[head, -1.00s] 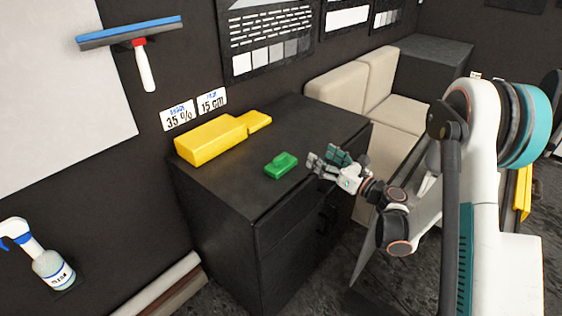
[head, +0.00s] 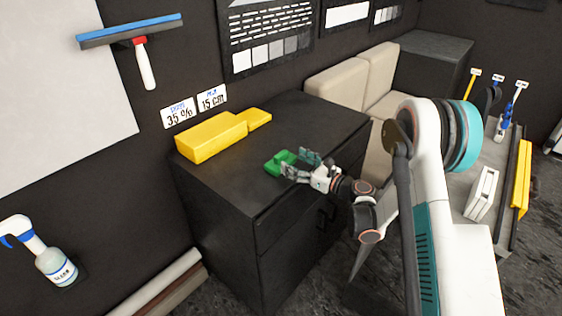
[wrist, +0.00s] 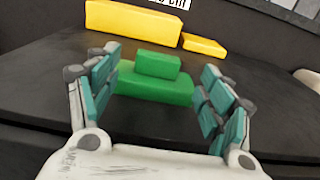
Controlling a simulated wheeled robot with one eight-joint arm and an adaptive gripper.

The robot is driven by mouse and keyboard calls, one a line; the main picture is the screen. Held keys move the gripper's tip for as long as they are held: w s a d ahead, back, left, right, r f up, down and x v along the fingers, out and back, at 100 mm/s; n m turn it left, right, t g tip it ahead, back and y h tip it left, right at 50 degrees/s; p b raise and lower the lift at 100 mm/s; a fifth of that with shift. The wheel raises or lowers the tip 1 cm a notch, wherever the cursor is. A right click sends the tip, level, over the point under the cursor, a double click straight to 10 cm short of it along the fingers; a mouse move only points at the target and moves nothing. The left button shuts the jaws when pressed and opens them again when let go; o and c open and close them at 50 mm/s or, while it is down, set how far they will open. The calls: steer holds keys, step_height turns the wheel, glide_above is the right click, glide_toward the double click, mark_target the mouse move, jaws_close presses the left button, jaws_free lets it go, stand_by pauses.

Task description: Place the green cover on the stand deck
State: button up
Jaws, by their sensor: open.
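The green cover (head: 279,163) lies on the black cabinet top (head: 300,118), close to its front edge. In the wrist view it is a wide green block (wrist: 155,86) with a smaller raised block on top. My gripper (head: 300,165) is open at the cover's near right side. In the wrist view its two teal-padded fingers (wrist: 158,100) stand left and right of the cover. The left finger overlaps the cover's left end in the picture; I cannot tell whether it touches. A stepped yellow block (head: 212,137) sits farther back on the cabinet. I cannot tell which thing is the stand deck.
Two white label cards (head: 212,97) are on the wall behind the yellow block. Beige seats (head: 340,88) are beyond the cabinet. A grey cart (head: 462,200) with several tools is at the right. The cabinet top is clear right of the yellow block.

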mark_target(284, 155)
steer(key=b+x, duration=0.2)
steer(key=x, duration=0.3)
steer(key=shift+s+r, duration=0.1)
steer(key=shift+r, duration=0.05)
steer(key=shift+c, duration=0.3)
steer(key=c, duration=1.2)
steer(key=shift+r, duration=0.1)
